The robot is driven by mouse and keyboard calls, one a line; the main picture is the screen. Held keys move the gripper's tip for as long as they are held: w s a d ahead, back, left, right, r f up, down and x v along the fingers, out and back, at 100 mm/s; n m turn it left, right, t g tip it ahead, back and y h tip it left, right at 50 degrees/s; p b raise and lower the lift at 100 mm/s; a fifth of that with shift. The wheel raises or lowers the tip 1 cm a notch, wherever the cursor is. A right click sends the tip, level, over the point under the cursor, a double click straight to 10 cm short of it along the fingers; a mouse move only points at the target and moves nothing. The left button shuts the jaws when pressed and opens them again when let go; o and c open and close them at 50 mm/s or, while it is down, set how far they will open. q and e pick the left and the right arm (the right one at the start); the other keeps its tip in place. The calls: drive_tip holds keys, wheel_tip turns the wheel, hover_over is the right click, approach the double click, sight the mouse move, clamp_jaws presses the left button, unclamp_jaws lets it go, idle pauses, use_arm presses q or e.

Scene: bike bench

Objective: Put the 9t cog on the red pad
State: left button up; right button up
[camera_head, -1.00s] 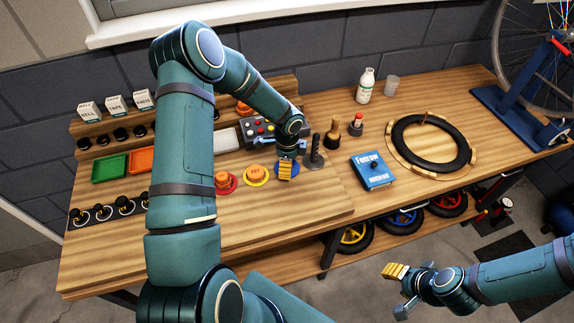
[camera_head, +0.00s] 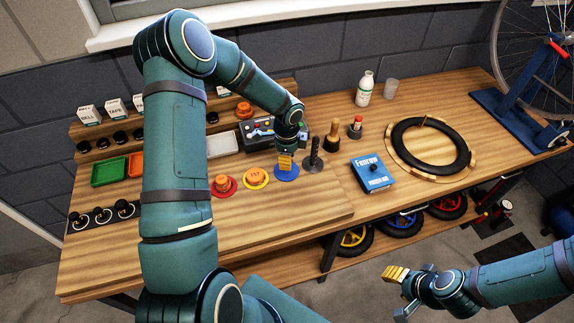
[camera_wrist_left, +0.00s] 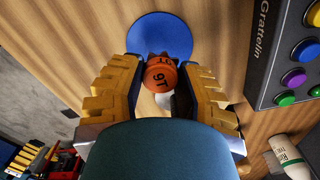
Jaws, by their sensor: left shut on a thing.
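My left gripper (camera_head: 286,163) is shut on an orange cog marked 9T (camera_wrist_left: 160,76), which sits between its yellow fingers in the left wrist view. The blue pad (camera_head: 287,174) lies below it; it also shows in the wrist view (camera_wrist_left: 150,35). The cog looks raised over the bench, but I cannot tell its exact height. The red pad (camera_head: 223,194) is to the left, with another orange cog (camera_head: 222,181) on it. The yellow pad (camera_head: 257,187) between them bears an orange cog (camera_head: 256,176). My right gripper (camera_head: 398,290) is open and empty, off the bench front.
A black post (camera_head: 314,156) stands just right of the blue pad. A button panel (camera_head: 258,134) is behind it. A blue box (camera_head: 372,173), a wooden-handled tool (camera_head: 333,137) and a tyre ring (camera_head: 430,145) stand farther right. The bench in front of the pads is clear.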

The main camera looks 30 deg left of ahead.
use_arm(q)
wheel_tip(320, 180, up, 6)
drive_tip(key=shift+f, duration=0.15)
drive_tip(key=s+a+r, duration=0.2)
drive_tip(key=s+a, duration=0.4)
drive_tip(key=a, duration=0.1)
drive_tip(key=b, duration=0.2)
hover_over(222, 179)
wheel_tip(222, 179, down, 3)
drive_tip(key=shift+f, duration=2.2)
drive_tip(key=shift+a+f, duration=0.1)
drive_tip(key=shift+f, duration=0.05)
